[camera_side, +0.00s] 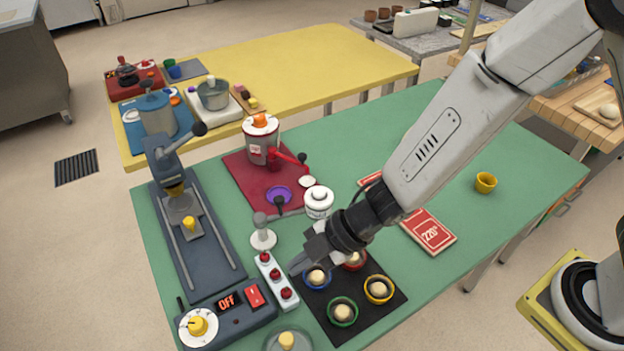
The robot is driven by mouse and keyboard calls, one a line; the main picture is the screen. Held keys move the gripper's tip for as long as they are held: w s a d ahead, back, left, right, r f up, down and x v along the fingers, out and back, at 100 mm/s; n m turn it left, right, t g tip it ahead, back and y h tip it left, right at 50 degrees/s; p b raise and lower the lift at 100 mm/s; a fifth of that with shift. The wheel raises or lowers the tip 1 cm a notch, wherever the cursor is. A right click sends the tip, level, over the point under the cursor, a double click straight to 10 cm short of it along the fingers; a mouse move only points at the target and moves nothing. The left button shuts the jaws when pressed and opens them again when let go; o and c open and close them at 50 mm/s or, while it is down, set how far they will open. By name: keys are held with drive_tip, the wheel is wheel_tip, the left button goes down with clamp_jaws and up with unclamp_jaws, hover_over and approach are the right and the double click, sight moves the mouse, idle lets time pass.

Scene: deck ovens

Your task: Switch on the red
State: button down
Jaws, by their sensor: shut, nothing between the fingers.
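A dark control box (228,318) at the front left has a display reading OFF (227,301), a red switch (254,295) and a yellow dial (197,326). Right of it lies a white strip (268,270) with red knobs (275,274) along it. My gripper (295,268) is shut and empty, pointing down-left just right of the strip. Whether it touches the strip is unclear. Below and right of it, a black mat (317,304) holds a red-rimmed cup (355,267), partly hidden by my gripper, and blue, green and yellow ones, each with a pale ball.
A grey press (184,205) stands on the left of the green table (345,145). A white-headed post (263,238) and white jar (319,202) stand behind my gripper. A red mat (240,165) carries a grinder-like machine (262,148).

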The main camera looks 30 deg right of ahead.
drive_tip(key=shift+s+d+r, duration=0.2)
drive_tip(key=shift+d+r, duration=0.2)
drive_tip(key=shift+d, duration=0.05)
drive_tip(key=shift+w, duration=0.1)
drive_tip(key=shift+w+r, duration=0.15)
drive_tip(key=shift+w, duration=0.45)
approach(246, 293)
drive_tip(key=a, duration=0.1)
drive_tip(key=a+f, duration=0.1)
drive_tip(key=a, duration=0.1)
drive_tip(key=a+f, duration=0.1)
drive_tip(key=shift+w+a, duration=0.25)
drive_tip(key=shift+w, duration=0.05)
drive_tip(key=shift+w+f, duration=0.2)
drive_tip(key=shift+f, duration=0.35)
drive_tip(key=shift+w+f, duration=0.25)
drive_tip(key=shift+f, duration=0.3)
